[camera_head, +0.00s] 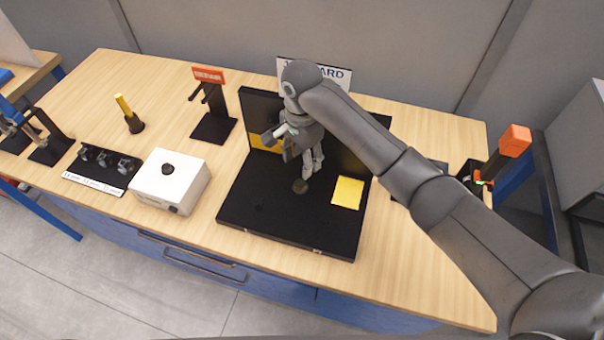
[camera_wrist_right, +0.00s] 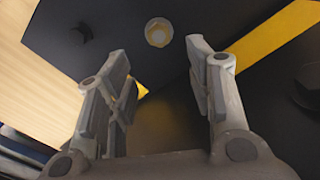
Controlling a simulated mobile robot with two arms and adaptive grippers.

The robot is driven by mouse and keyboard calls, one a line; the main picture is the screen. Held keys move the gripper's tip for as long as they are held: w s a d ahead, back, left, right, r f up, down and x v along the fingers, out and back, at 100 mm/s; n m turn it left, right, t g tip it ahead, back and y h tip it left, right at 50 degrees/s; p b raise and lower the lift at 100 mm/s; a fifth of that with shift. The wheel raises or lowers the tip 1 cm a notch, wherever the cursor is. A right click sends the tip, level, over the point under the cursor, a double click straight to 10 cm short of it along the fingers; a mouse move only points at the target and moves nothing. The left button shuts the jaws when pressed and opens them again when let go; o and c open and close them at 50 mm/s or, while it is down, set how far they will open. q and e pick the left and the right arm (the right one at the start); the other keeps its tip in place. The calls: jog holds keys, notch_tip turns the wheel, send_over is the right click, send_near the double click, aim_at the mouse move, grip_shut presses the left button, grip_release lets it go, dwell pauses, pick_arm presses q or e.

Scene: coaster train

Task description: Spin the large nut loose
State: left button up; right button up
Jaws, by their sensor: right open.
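My right gripper (camera_head: 306,164) points down over the black board (camera_head: 290,228), near the foot of its upright back panel. A small round brownish piece (camera_head: 300,186) lies on the board just in front of the fingertips. In the right wrist view my gripper (camera_wrist_right: 158,62) is open with nothing between its fingers. A dark knob-like piece (camera_wrist_right: 80,33) sits farther left, and another dark piece (camera_wrist_right: 308,88) is at the right edge. I cannot tell which is the large nut. My left gripper is not in view.
A yellow square (camera_head: 347,193) lies on the board's right side. Left of the board are a white box with a black button (camera_head: 170,182), a black stand with a red sign (camera_head: 212,115) and a yellow-handled tool (camera_head: 128,113). An orange-topped item (camera_head: 514,140) stands at the right edge.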

aim_at(302, 182)
notch_tip(302, 182, down, 9)
jog(key=shift+r+p, duration=0.1)
jog(key=shift+p, duration=0.65)
jog(key=shift+c, duration=0.5)
jog(key=c, duration=0.9)
jog(key=shift+n, duration=0.3)
